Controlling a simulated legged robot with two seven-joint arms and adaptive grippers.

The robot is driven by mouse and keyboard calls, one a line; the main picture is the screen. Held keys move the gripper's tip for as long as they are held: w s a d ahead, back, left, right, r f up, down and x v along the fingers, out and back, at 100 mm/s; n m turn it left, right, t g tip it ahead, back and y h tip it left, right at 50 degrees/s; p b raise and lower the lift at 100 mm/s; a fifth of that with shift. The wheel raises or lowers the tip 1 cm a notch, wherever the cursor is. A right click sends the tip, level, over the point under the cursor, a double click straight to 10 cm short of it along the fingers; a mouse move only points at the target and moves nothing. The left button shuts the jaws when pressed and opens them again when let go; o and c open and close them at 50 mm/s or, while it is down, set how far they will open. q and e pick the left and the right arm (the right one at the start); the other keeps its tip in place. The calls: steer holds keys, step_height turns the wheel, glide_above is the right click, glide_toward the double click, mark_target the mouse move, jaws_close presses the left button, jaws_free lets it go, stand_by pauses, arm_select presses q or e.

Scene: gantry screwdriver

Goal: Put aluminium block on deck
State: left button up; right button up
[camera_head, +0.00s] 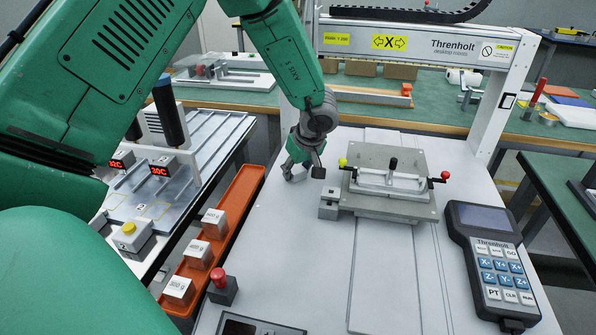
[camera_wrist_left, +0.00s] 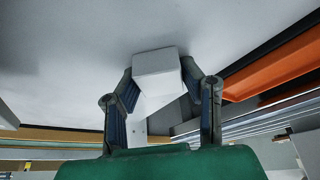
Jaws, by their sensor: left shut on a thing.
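My left gripper (camera_head: 304,171) reaches down over the white gantry deck (camera_head: 305,250), left of the grey fixture plate (camera_head: 388,157). In the left wrist view its two fingers (camera_wrist_left: 160,85) are shut on a pale, plain-faced aluminium block (camera_wrist_left: 157,64). In the head view the block (camera_head: 294,173) is small and partly covered by the fingers, low over or on the deck; I cannot tell whether it touches. My right gripper is not in view.
A small grey block (camera_head: 328,204) sits beside the fixture plate. An orange tray (camera_head: 243,191) with several weights (camera_head: 198,252) runs along the left. A red-knobbed block (camera_head: 221,289) stands in front. A keypad pendant (camera_head: 491,262) lies right. The front deck is mostly clear.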

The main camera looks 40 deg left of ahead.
arm_select(q)
steer(key=o, duration=1.2)
steer(key=shift+a, duration=0.2)
steer(key=shift+f, duration=0.15)
steer(key=shift+d+r, duration=0.2)
steer(key=shift+d, duration=0.25)
steer(key=shift+d+r, duration=0.15)
steer(key=shift+r, duration=0.1)
steer(key=p+v, duration=0.4)
steer(key=v, duration=0.7)
steer(key=shift+s+d+r, duration=0.1)
steer(key=shift+r, duration=0.15)
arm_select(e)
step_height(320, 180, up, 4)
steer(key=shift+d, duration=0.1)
arm_select(q)
steer(key=shift+a+f, duration=0.1)
steer(key=shift+a, duration=0.15)
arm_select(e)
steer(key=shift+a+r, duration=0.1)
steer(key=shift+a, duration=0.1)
